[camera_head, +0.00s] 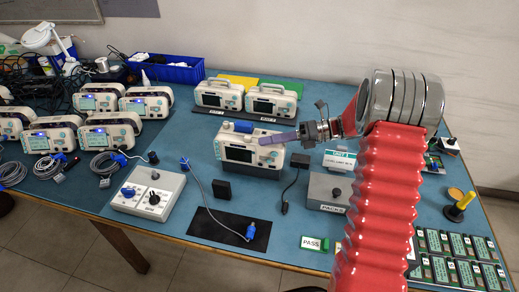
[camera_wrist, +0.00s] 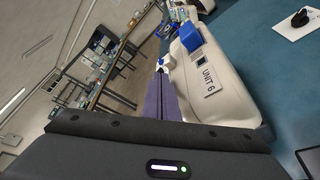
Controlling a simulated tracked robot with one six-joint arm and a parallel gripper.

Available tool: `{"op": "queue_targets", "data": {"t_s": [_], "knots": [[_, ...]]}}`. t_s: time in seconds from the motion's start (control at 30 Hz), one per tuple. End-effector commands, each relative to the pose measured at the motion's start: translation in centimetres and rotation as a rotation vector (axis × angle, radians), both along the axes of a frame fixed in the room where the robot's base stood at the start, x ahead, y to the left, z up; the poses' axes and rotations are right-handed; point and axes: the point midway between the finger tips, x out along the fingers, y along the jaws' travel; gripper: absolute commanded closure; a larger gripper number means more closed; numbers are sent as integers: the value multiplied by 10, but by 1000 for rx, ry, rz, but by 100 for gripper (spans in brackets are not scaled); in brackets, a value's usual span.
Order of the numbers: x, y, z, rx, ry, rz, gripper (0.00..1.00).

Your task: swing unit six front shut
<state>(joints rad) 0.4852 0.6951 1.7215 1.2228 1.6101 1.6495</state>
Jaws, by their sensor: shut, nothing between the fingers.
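Unit six (camera_head: 240,153) is a cream monitor with a dark screen, standing at the middle of the blue table on a dark base. In the wrist view its cream casing (camera_wrist: 222,95) fills the right centre, with a "UNIT 6" label and a blue part (camera_wrist: 190,36) on it. My gripper (camera_head: 264,141) has purple fingers, which reach in from the right across the upper right of the unit. In the wrist view the shut, empty fingers (camera_wrist: 162,76) lie close along the casing; I cannot tell whether they touch. How far the front stands open is not clear.
Two similar monitors (camera_head: 246,98) stand behind, and several more (camera_head: 110,130) at the left. A grey box with knobs (camera_head: 145,192), a black mat (camera_head: 230,230) and a grey pack box (camera_head: 327,190) lie in front.

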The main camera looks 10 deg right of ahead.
Motion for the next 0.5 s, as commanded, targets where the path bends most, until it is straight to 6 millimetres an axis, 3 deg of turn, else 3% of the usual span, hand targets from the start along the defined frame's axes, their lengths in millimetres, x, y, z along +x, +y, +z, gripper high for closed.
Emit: {"op": "queue_targets", "data": {"t_s": [0.5], "knots": [[-17, -84, 16, -1, 1, -1, 100]]}}
